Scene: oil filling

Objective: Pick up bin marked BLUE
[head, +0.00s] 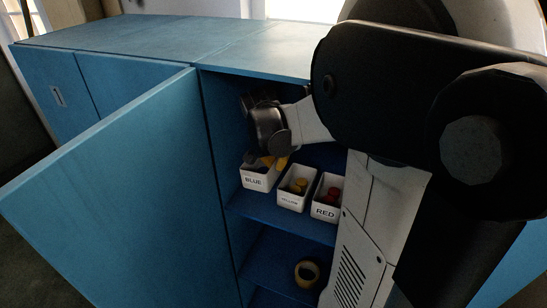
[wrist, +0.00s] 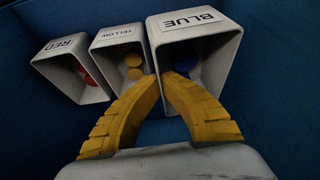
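The white bin marked BLUE (head: 255,181) is on the cabinet's upper shelf, leftmost of three in the head view. In the wrist view the BLUE bin (wrist: 205,45) is at the right, largest, with blue pieces inside. My gripper (wrist: 160,77) has its yellow fingers drawn together at the tips, on either side of the bin's wall nearest the YELLOW bin. They look closed on that wall. In the head view my gripper (head: 268,162) reaches down over the BLUE bin's rim. Whether the bin's base touches the shelf is hard to tell.
The YELLOW bin (head: 293,199) and RED bin (head: 325,211) stand close beside it. The blue cabinet door (head: 120,190) is open at the left. A yellow and black round object (head: 307,273) lies on the lower shelf. The cabinet top (head: 150,38) is clear.

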